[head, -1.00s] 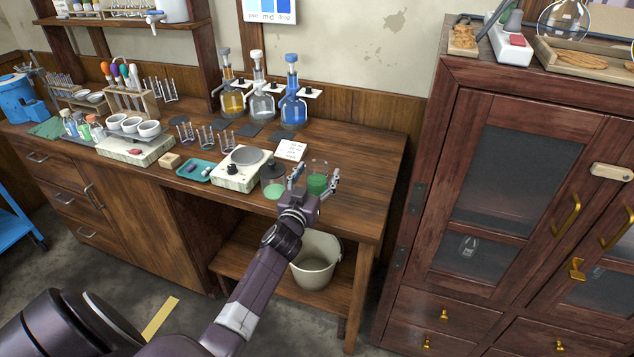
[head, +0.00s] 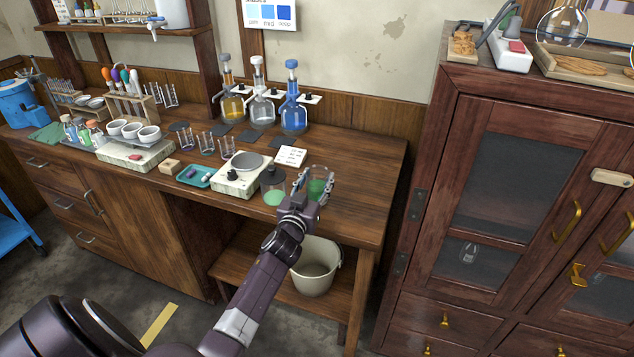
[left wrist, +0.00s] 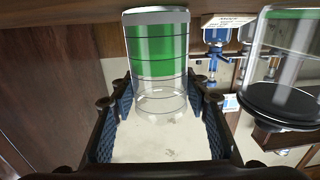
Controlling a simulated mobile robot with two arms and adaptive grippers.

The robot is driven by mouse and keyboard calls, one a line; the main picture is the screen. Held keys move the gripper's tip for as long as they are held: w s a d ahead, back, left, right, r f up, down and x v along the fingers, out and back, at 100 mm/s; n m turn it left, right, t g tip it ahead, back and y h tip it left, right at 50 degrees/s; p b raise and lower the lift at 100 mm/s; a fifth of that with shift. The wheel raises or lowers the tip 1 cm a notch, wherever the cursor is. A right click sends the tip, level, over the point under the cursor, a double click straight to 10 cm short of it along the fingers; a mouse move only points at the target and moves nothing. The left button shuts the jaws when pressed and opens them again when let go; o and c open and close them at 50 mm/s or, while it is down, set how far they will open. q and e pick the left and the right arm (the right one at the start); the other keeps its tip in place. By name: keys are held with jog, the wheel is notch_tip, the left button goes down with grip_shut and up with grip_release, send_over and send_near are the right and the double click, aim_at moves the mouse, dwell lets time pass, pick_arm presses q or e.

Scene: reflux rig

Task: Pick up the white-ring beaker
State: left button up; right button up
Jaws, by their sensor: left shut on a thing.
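I cannot tell any gap between the beaker and the bench. My right gripper is not in view.
A second green-liquid beaker with a black ring (head: 274,189) stands close on the left; it also shows in the left wrist view (left wrist: 284,98). The bench to the right is clear.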

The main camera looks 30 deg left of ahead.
pick_arm(q)
jog(key=shift+r, duration=1.1)
notch_tip(320, 180, up, 23)
jog(key=p, duration=0.5)
jog(key=shift+p, duration=0.4)
jog(key=shift+f, duration=0.15)
